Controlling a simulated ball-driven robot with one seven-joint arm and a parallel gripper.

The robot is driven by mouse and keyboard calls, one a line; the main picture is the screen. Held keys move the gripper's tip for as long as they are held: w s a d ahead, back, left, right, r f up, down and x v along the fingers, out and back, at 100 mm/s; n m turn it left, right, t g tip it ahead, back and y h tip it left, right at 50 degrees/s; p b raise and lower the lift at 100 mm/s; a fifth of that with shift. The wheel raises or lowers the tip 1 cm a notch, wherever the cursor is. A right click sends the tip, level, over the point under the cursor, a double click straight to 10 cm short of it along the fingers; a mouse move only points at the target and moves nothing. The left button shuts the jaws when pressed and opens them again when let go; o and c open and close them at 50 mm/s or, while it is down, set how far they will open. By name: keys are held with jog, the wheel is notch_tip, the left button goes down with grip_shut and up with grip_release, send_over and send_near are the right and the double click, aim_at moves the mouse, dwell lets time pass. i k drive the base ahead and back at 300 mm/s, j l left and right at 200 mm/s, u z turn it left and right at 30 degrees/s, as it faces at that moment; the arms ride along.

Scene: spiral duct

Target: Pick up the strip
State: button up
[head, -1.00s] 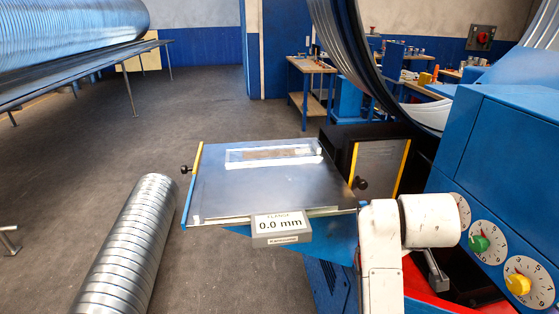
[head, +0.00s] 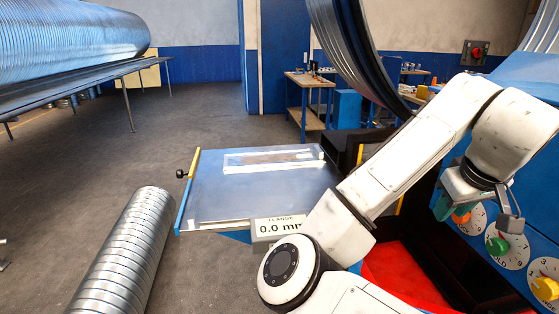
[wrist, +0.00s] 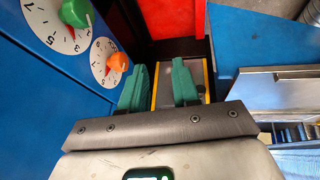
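A flat grey plate table (head: 250,195) lies in the middle of the head view. A long, narrow grey-brown piece (head: 275,158), possibly the strip, lies near its far edge under a clear cover. I cannot be sure which piece is the strip. My gripper (head: 455,205) hangs to the right of the table, in front of the dials and well away from that piece. In the wrist view, my gripper (wrist: 159,68) has its two green fingers apart. A grey surface with yellow edges shows beyond and between them. I see nothing held.
A blue machine panel carries an orange dial (head: 461,217), a green dial (head: 498,245) and a yellow dial (head: 545,288). The orange dial (wrist: 117,62) is close to my fingers. A spiral duct (head: 125,255) lies left of the table, with open floor beyond.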

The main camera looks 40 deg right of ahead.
aim_at(276, 158)
jog(key=i, duration=0.95)
